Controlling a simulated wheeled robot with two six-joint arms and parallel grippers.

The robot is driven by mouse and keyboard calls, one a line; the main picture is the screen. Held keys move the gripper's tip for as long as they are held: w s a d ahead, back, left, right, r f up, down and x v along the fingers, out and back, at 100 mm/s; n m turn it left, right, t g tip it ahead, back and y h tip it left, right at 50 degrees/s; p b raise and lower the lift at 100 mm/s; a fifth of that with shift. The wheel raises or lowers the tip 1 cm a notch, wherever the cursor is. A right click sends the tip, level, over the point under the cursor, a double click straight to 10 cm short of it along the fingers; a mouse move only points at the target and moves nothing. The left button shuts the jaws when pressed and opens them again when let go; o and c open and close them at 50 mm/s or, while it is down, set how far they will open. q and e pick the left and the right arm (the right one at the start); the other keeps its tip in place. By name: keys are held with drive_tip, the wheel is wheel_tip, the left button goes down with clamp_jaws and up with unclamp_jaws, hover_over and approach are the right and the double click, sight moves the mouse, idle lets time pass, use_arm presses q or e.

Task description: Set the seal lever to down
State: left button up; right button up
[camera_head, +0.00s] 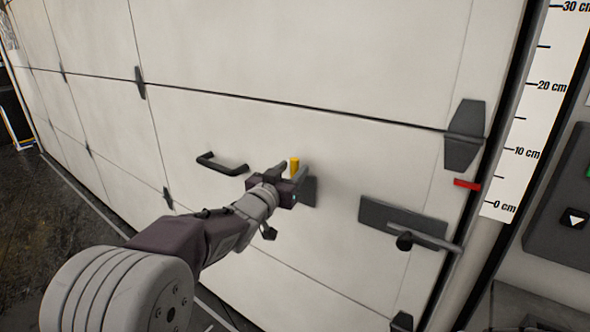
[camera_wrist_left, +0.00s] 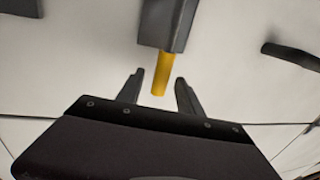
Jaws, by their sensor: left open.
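The seal lever shows its yellow grip (camera_head: 295,164) pointing up on the pale panelled door in the head view. Its dark grey mount (camera_head: 310,190) is partly hidden behind my gripper. My left gripper (camera_head: 291,173) is open at the lever. In the left wrist view the yellow grip (camera_wrist_left: 161,75) sticks out of the dark mount (camera_wrist_left: 165,25), and its end lies between the two open fingers of my left gripper (camera_wrist_left: 160,80). A gap shows on each side of the grip, so I see no finger closed on it. My right gripper is not in view.
A black pull handle (camera_head: 221,164) is left of the lever; it also shows in the left wrist view (camera_wrist_left: 291,55). A grey plate with a sliding bolt (camera_head: 420,235) is to the right. A red marker (camera_head: 467,184) and a centimetre scale (camera_head: 524,140) stand at the door's right edge.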

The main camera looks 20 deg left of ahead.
use_arm(q)
drive_tip(key=shift+w+d, duration=0.15)
drive_tip(key=shift+w, duration=0.95)
clamp_jaws()
idle(0.6)
